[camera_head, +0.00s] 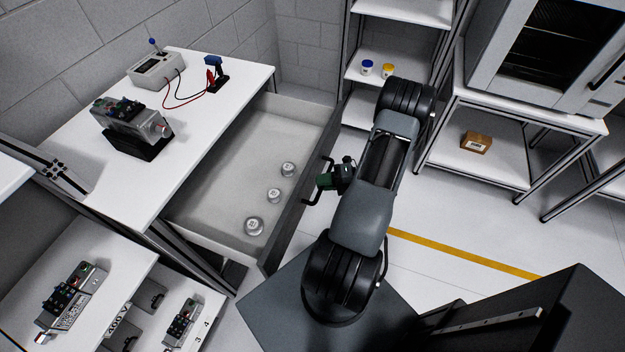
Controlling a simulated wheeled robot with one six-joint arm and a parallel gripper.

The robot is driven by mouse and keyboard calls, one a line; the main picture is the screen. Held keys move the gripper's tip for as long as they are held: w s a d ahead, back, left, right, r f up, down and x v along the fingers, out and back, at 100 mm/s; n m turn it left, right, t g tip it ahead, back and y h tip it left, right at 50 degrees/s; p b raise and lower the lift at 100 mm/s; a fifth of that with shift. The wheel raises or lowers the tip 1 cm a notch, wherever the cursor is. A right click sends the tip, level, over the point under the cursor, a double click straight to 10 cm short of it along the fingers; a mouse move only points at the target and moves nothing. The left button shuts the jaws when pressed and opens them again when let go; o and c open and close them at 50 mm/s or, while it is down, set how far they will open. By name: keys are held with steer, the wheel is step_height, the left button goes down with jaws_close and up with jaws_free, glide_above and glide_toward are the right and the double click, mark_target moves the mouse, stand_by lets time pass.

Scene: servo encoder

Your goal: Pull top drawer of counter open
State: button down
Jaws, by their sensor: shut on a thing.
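The counter (200,142) has a white top and stands at the left. Its top drawer (238,147) is pulled well out towards my arm, and its pale inside is in plain view. The drawer's dark front panel (291,221) faces my arm. A dark handle (311,200) sits on the outer side of that panel. My gripper (321,182) is at the handle and shut on it; the fingers are small and partly hidden. Several small round metal weights (274,195) lie in the drawer near its front.
A meter with red and black leads (157,70) and a boxed device (132,128) stand on the counter. A shelf rack (400,14) is behind my arm. A bench with an oven (540,115) is at the right. Floor is clear near the yellow line (465,255).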

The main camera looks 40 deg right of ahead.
steer(key=shift+s+d, duration=0.6)
steer(key=shift+s, duration=0.35)
steer(key=c, duration=1.1)
jaws_free()
steer(key=shift+c, duration=0.2)
steer(key=b+v, duration=0.1)
steer(key=v, duration=1.3)
steer(key=shift+b, duration=0.35)
steer(key=shift+w, duration=0.1)
